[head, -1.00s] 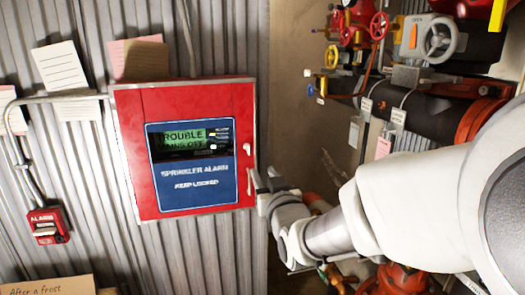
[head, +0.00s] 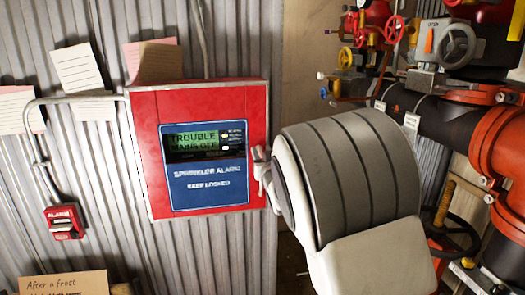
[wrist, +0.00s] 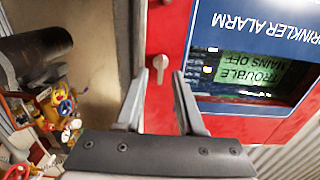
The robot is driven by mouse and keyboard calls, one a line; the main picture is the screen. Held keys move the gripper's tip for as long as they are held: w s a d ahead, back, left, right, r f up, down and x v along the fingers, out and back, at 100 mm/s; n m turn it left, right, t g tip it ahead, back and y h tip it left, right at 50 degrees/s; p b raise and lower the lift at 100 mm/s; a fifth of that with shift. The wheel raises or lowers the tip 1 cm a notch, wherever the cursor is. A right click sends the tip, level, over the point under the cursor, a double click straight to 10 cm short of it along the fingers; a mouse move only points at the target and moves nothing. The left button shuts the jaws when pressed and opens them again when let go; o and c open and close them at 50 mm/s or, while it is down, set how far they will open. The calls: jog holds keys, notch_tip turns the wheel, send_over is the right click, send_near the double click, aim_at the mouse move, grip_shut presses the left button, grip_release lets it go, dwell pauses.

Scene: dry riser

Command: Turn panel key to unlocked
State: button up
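The red alarm panel (head: 145,150) hangs on the corrugated wall, with a blue label plate (head: 205,195) and a lit screen (head: 196,140) reading "TROUBLE MAINS OFF". My gripper (head: 262,165) is at the panel's right edge in the head view, partly hidden by my arm. In the wrist view my gripper (wrist: 160,82) is open, its fingers apart. The small pale panel key (wrist: 160,64) shows between and just beyond the fingertips, its handle pointing down in that picture. I cannot tell whether either finger touches it. In the head view the key is hidden or merged with the gripper.
Pipes with valve wheels (head: 455,45) and large orange fittings (head: 505,150) crowd the right side. A red alarm call point (head: 64,222) and paper notes (head: 84,68) are on the wall at left. A cardboard sign (head: 65,285) stands at lower left.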

jog(key=shift+w+a, duration=0.1)
jog(key=shift+w, duration=0.4)
grip_shut()
